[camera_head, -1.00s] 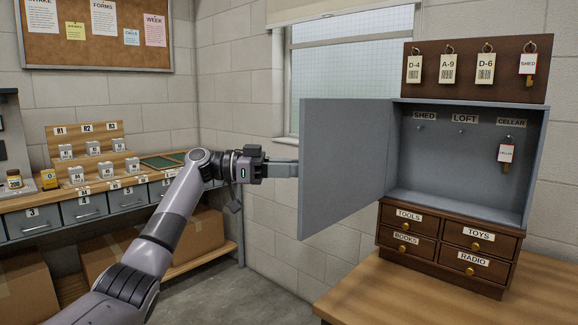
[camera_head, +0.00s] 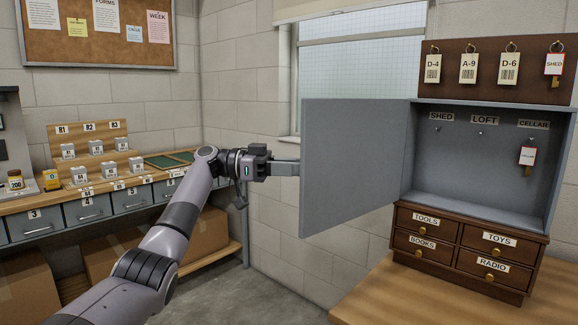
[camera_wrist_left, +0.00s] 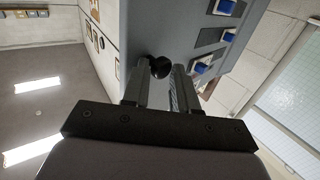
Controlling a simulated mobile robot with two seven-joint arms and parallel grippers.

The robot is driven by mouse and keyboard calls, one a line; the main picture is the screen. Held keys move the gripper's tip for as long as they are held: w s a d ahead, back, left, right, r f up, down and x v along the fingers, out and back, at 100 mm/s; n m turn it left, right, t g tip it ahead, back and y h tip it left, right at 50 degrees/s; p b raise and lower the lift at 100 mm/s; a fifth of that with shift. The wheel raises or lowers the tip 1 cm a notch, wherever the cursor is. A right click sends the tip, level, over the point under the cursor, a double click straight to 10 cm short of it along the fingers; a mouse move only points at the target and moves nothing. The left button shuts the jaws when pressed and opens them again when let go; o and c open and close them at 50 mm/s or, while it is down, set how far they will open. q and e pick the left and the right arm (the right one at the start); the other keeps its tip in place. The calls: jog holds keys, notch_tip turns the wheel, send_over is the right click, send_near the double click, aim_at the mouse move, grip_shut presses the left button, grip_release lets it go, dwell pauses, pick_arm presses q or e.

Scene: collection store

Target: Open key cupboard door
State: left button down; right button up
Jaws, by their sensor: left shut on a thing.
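The key cupboard (camera_head: 478,165) is grey, on top of a small wooden drawer unit at the right of the head view. Its door (camera_head: 350,160) stands wide open to the left, hinged on the cupboard's left edge. The inside shows SHED, LOFT and CELLAR labels over hooks; a tagged key (camera_head: 527,156) hangs under CELLAR. My left gripper (camera_head: 296,168) is at the door's free edge, its fingertips partly hidden behind the door. In the left wrist view, a dark round knob (camera_wrist_left: 160,67) sits between the fingertips, and the gripper is shut on it. My right gripper is not in view.
A board with tagged keys (camera_head: 490,70) stands above the cupboard. The drawer unit (camera_head: 465,250) below rests on a wooden table (camera_head: 390,295). A workbench with grey drawers (camera_head: 87,207) runs along the left wall. Floor shows between bench and table.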

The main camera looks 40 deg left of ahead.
pick_arm(q)
jog(key=shift+w+d+r+t, duration=0.2)
jog(key=shift+w+t, duration=0.1)
jog(key=shift+w, duration=0.15)
jog(key=c, duration=0.9)
grip_release()
jog(key=shift+w+d+f, duration=0.1)
jog(key=shift+w, duration=0.15)
jog(key=shift+w+d, duration=0.15)
jog(key=shift+w, duration=0.1)
jog(key=shift+s, duration=0.15)
jog(key=shift+f, duration=0.1)
jog(key=b+v, duration=0.1)
jog(key=v, duration=0.6)
jog(key=shift+s+a, duration=0.2)
